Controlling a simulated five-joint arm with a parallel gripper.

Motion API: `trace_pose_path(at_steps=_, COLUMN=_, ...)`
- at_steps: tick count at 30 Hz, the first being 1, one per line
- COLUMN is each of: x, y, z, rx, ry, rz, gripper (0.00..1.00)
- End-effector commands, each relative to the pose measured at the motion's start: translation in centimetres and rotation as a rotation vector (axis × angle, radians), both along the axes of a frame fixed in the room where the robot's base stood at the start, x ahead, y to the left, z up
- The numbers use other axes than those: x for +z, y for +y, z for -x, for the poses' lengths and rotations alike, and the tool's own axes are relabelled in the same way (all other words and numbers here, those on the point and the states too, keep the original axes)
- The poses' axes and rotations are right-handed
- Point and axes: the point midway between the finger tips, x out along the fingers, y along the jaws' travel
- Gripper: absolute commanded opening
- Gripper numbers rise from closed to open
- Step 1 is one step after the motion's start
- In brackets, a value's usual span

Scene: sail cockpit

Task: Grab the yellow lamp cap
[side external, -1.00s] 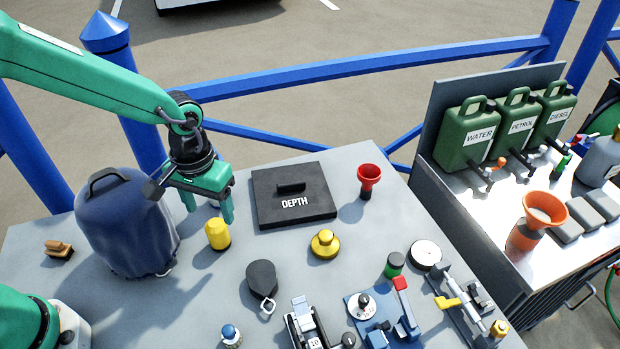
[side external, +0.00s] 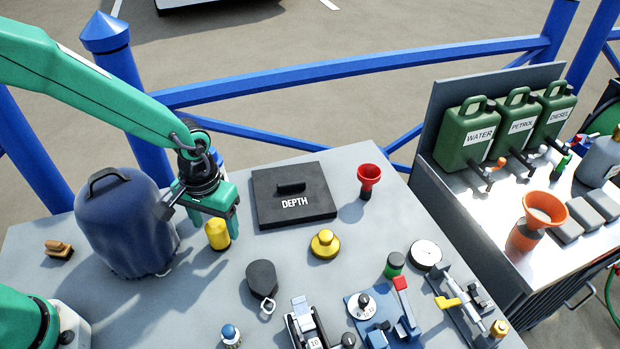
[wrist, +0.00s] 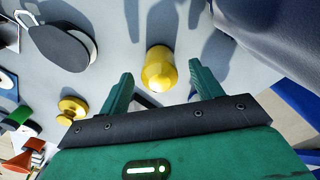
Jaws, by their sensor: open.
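The yellow lamp cap, which I take to be the small domed yellow cylinder (side external: 217,236), stands upright on the grey tabletop, just right of the dark blue bag. My gripper (side external: 214,220) is above and around its top in the side view, fingers pointing down. In the wrist view the cap (wrist: 158,72) shows between the two open green fingers (wrist: 160,80), with a gap on each side. Its upper part is partly hidden by my gripper in the side view. I cannot tell how far the fingertips are above the table.
The dark blue bag (side external: 125,225) stands close to the left. A black DEPTH plate (side external: 270,210) lies to the right. A round yellow knob-like piece (side external: 325,245), a red funnel (side external: 369,180) and a black pulley block (side external: 262,278) are nearby. Bare table lies in front of the cap.

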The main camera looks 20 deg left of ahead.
Motion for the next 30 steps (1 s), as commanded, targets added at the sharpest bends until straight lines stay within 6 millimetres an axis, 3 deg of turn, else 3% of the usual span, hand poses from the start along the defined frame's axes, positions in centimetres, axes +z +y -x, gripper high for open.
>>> trace_pose_path(at_steps=9, x=-2.9, y=0.0, z=0.0, rx=0.000, ry=0.002, rz=-0.001, gripper=0.65)
trace_pose_path(at_steps=26, x=-3.0, y=0.0, z=0.0, rx=0.000, ry=0.000, rz=0.000, gripper=0.65)
trace_pose_path(at_steps=30, x=-3.0, y=0.0, z=0.0, rx=0.000, ry=0.000, rz=0.000, gripper=0.37)
